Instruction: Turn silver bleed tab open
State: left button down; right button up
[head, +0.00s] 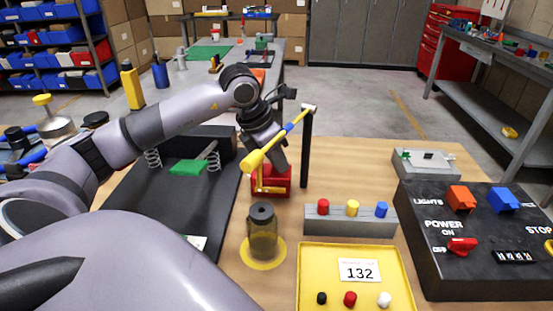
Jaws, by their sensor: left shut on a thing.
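My left arm reaches in from the left, and its dark gripper (278,158) is over a red block (283,184) on the wooden table. A yellow-and-blue bar (274,143) slants up to the right across the gripper. The jaws appear closed on this bar, though the fingertips are largely hidden. A small silver piece (309,107) shows at the bar's upper end, at the top of an upright black post (306,150). I cannot tell whether this is the silver bleed tab. My right gripper is out of view.
A dark cylinder (262,232) stands on a yellow disc in front. A grey block with coloured pegs (320,226), a yellow tray (328,255) and a black control box (425,270) lie to the right. A black platform with springs (150,215) is at left.

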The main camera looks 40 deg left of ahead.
pick_arm(q)
jog(key=shift+d+n+y, duration=0.15)
jog(key=shift+n+y, duration=0.35)
jog(key=shift+n, duration=0.8)
jog(key=c, duration=1.1)
grip_release()
jog(key=shift+r, duration=0.15)
jog(key=shift+v, duration=3.5)
